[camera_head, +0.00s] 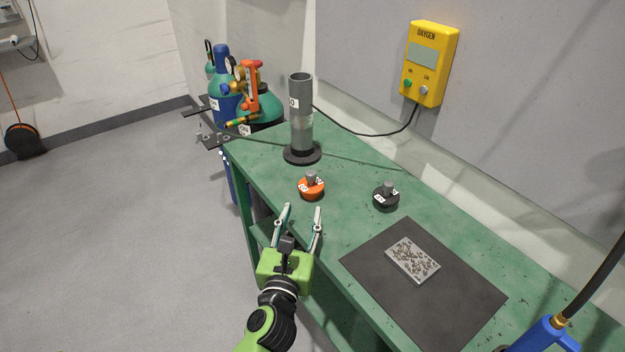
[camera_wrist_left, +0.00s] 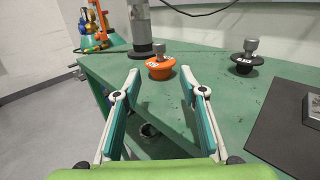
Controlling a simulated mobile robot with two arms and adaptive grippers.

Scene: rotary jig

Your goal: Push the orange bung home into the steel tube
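The orange bung (camera_head: 311,188) sits on the green bench with a grey knob on top and a small white label. It also shows in the left wrist view (camera_wrist_left: 160,68), just beyond the fingertips. The steel tube (camera_head: 301,115) stands upright on a round dark base behind the bung, its open top facing up. Its lower part shows in the left wrist view (camera_wrist_left: 141,25). My left gripper (camera_head: 303,208) is open and empty, in front of the bung and apart from it. My right gripper is not in view.
A black bung (camera_head: 386,197) with a grey knob sits to the right on the green bench (camera_head: 350,162). A dark mat (camera_head: 462,292) with a speckled plate (camera_head: 412,260) lies nearer. Gas cylinders (camera_head: 222,75) stand beyond the far end. A yellow oxygen box (camera_head: 430,64) hangs on the wall.

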